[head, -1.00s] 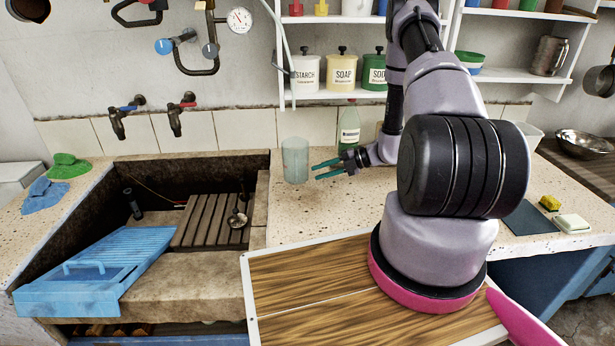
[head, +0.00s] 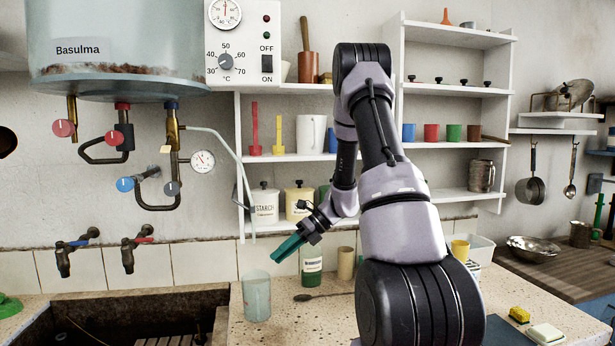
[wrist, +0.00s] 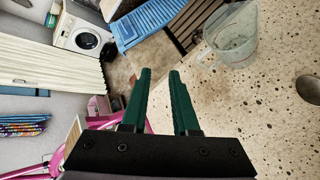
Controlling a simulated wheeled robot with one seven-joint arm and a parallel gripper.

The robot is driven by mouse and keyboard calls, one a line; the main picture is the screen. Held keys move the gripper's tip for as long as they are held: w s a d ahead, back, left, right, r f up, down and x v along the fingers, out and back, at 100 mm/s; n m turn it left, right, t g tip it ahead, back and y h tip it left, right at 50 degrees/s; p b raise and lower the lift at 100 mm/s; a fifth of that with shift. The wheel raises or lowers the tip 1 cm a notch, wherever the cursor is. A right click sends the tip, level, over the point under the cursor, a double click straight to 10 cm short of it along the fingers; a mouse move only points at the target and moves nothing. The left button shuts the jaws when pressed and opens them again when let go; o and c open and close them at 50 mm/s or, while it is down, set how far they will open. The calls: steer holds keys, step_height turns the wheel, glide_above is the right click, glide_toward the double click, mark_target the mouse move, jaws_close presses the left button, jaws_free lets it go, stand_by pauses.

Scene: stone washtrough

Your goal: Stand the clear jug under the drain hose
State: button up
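The clear jug (head: 257,298) stands upright on the speckled counter, right of the trough; the wrist view shows it (wrist: 232,38) at the top right, handle visible. The thin pale drain hose (head: 236,152) curves down from the pipework, its lower end hanging above the jug in the head view; I cannot tell whether it lines up in depth. My gripper (head: 288,248) is above and right of the jug, its green fingers pointing down-left. In the wrist view my gripper (wrist: 160,75) is open and empty, with the jug outside its fingers.
A green bottle (head: 312,262) and a tan cup (head: 346,263) stand behind the jug. A spoon (head: 318,296) lies to its right. The stone trough (head: 110,305) is to the left. Shelves with canisters (head: 264,203) and a boiler (head: 115,45) are on the wall.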

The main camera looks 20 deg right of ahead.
steer(key=s+a+r+n+t+h, duration=0.2)
steer(key=s+r+n+t+h, duration=0.4)
steer(key=s+r+n, duration=1.6)
step_height(320, 180, up, 4)
steer(key=n+h, duration=0.2)
steer(key=n, duration=0.2)
steer(key=shift+s+h, duration=0.3)
steer(key=shift+s, duration=0.1)
steer(key=shift+w+d, duration=0.15)
stand_by(0.6)
